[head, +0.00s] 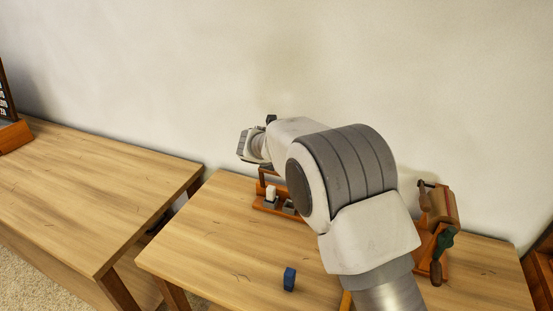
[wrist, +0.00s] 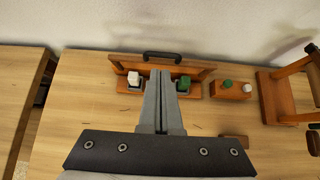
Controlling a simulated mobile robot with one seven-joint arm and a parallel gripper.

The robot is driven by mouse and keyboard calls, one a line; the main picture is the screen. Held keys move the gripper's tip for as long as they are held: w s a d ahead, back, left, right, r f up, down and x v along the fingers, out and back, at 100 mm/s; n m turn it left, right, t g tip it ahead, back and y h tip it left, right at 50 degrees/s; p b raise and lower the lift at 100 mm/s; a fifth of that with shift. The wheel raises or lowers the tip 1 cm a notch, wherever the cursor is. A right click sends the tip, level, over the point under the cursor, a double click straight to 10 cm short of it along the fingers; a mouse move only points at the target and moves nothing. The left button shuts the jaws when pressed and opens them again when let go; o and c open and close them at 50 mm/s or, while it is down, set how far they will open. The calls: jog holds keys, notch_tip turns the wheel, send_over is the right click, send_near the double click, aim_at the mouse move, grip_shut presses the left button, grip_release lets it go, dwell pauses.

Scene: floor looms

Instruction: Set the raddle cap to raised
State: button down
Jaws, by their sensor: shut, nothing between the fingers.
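What seems to be the raddle is a low wooden stand (wrist: 205,91) near the back of the table in the wrist view. A wooden bar (wrist: 203,73) with a dark handle (wrist: 162,56) runs along its far side; I take this bar for the cap, and its exact tilt is unclear. A white block (wrist: 134,78) and a green block (wrist: 183,82) sit in dark holders on the stand. My gripper (wrist: 162,74) is shut and empty, its fingers over the middle of the stand, covering part of it. I cannot tell whether it touches. In the head view my arm hides much of the stand (head: 263,207).
A blue block (head: 289,279) lies near the table's front. A second table (head: 85,190) stands left across a gap; a wall rises behind.

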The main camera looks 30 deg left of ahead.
jog(key=shift+v, duration=2)
jog(key=shift+w, duration=0.1)
